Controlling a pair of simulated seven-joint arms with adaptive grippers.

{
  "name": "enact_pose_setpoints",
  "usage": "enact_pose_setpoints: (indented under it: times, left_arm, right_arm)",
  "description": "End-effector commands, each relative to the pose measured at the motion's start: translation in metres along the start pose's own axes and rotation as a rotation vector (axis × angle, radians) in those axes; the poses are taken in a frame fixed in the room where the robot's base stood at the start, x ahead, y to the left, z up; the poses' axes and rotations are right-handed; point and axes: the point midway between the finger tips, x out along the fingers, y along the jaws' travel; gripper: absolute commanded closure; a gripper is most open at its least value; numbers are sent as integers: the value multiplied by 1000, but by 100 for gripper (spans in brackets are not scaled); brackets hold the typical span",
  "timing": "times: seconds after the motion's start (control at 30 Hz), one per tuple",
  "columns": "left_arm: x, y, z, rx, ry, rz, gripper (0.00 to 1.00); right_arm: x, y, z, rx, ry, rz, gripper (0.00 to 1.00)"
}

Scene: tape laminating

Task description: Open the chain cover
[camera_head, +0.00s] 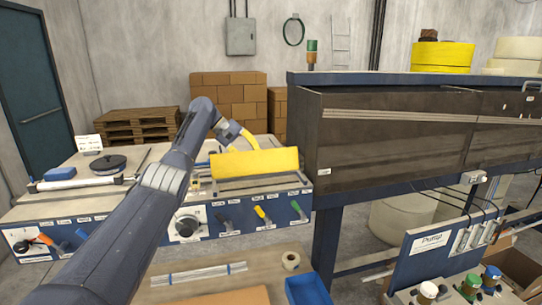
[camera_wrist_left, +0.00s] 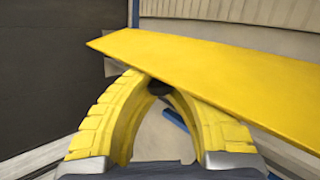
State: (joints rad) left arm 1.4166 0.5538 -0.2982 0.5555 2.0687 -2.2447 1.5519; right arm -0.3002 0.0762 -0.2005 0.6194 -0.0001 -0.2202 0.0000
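The yellow chain cover (camera_head: 262,164) is a long flat panel on the blue-fronted machine, its broad face tilted up toward the head camera. My left arm reaches over the machine, and its yellow-fingered gripper (camera_head: 252,140) is just above and behind the cover's upper edge. In the left wrist view the cover (camera_wrist_left: 225,80) runs diagonally across the picture. The curved fingers of the left gripper (camera_wrist_left: 160,86) come together at the tips, close to the cover's edge. A small dark spot shows between the tips; contact with the cover is unclear. My right gripper is not in view.
The machine front (camera_head: 265,217) has several levers and a dial. A tall dark-panelled unit (camera_head: 395,130) stands close on the right. A low table with a blue bin (camera_head: 307,290) and a tape roll (camera_head: 290,261) is in front. A black disc (camera_head: 108,164) lies at left.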

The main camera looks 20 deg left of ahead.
Motion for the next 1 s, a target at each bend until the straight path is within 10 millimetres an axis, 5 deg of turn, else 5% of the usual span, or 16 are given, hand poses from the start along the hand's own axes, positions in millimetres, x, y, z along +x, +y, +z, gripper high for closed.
enact_pose_setpoints:
  times: [0.47, 0.8, 1.0]
  left_arm:
    - [-10, -2, -1, -13, -2, 14, 100]
    - [-7, -4, -2, -14, -3, 8, 56]
    - [-6, -5, -2, -15, -3, 6, 53]
  right_arm:
    - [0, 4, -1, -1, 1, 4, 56]
    - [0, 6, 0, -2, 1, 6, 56]
    - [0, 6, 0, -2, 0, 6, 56]
